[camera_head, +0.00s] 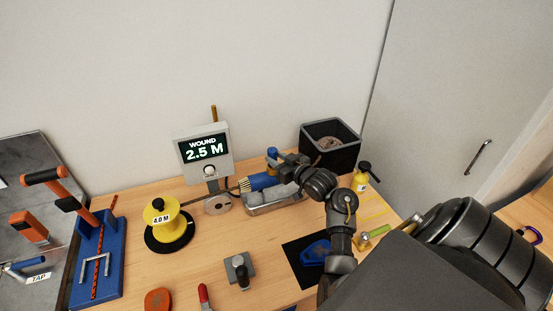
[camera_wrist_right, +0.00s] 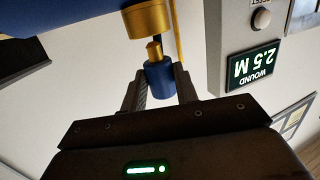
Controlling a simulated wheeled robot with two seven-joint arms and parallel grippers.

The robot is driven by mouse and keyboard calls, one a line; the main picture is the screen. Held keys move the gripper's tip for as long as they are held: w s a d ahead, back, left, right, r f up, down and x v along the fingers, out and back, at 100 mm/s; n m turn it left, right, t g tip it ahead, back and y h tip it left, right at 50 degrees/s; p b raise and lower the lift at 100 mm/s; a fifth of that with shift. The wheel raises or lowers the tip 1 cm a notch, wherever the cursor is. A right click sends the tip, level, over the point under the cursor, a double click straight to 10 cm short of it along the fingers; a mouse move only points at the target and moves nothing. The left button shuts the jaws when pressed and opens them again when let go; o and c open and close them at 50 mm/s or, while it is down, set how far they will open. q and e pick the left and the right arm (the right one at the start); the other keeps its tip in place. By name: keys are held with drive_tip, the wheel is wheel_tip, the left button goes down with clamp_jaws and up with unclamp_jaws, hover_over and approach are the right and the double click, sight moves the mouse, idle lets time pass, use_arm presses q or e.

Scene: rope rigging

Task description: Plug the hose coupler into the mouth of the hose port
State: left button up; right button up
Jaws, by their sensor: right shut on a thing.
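My right gripper (camera_head: 277,158) is shut on the hose coupler, a small blue cylinder (camera_head: 272,151) with a brass tip. In the right wrist view the coupler (camera_wrist_right: 159,78) sits between the fingertips of my right gripper (camera_wrist_right: 160,88), its tip pointing toward a wide brass ring (camera_wrist_right: 148,18). The ring looks like the mouth of the hose port, on a blue body (camera_wrist_right: 50,12). The tip is close to the ring and outside it; I cannot tell whether they touch. My left gripper is out of view.
A display post (camera_head: 204,150) reading 2.5 M stands left of the gripper. A yellow spool (camera_head: 166,225), a grey tray (camera_head: 262,210), a black bin (camera_head: 330,145) and a yellow bottle (camera_head: 362,178) are on the table. A blue rack (camera_head: 98,260) stands at left.

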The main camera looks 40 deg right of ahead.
drive_tip(key=shift+r+p, duration=0.1)
drive_tip(key=shift+p, duration=0.6)
idle(1.1)
drive_tip(key=shift+f+b, duration=0.9)
drive_tip(key=shift+f, duration=0.5)
drive_tip(key=o, duration=1.1)
drive_tip(key=shift+r, duration=0.1)
drive_tip(key=shift+c, duration=0.2)
drive_tip(key=shift+s, duration=0.15)
drive_tip(key=shift+s, duration=0.35)
drive_tip(key=s+r+b, duration=0.1)
drive_tip(key=s, duration=0.9)
drive_tip(key=shift+r+b, duration=0.2)
drive_tip(key=shift+b, duration=0.2)
drive_tip(key=shift+w, duration=0.1)
